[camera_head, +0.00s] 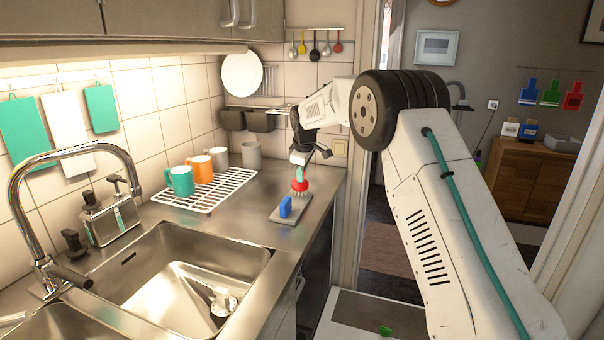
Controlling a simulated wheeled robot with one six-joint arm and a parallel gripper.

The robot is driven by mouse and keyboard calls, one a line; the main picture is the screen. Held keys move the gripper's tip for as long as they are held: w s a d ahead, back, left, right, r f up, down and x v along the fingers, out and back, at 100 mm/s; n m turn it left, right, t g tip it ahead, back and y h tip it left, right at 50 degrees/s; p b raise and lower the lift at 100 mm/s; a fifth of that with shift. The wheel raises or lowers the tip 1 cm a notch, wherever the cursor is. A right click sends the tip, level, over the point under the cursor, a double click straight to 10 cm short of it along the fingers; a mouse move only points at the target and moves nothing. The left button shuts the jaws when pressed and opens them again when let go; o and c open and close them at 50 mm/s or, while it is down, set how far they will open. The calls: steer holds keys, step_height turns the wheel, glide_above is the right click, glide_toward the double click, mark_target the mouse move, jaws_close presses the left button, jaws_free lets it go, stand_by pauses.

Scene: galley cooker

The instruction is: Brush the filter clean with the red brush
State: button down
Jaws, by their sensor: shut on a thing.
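My gripper (300,163) is above the far end of the steel counter, shut on the teal upper part of the red brush (300,186). The brush is upright, its pale bristles pointing down. A flat grey plate (276,213) with a blue block (285,207) standing on it lies on the counter just below. This plate may be the filter; I cannot tell for sure. The bristles are over or at its far end, and I cannot tell whether they touch it.
A white wire rack (213,205) with several mugs is left of the plate. The sink (180,270) and curved tap (75,158) are nearer. A wall edge (350,215) stands close on the right. Bare counter (245,220) lies between rack and plate.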

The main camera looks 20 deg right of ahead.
steer(key=shift+f, duration=0.4)
stand_by(0.9)
steer(key=shift+s+d, duration=0.35)
steer(key=shift+d, duration=0.15)
steer(key=shift+w+a+r, duration=0.1)
steer(key=shift+w+a, duration=0.6)
steer(key=shift+a, duration=0.3)
steer(key=shift+s+d, duration=0.7)
steer(key=shift+d, duration=0.3)
steer(key=shift+w+a, duration=0.35)
steer(key=shift+a, duration=0.2)
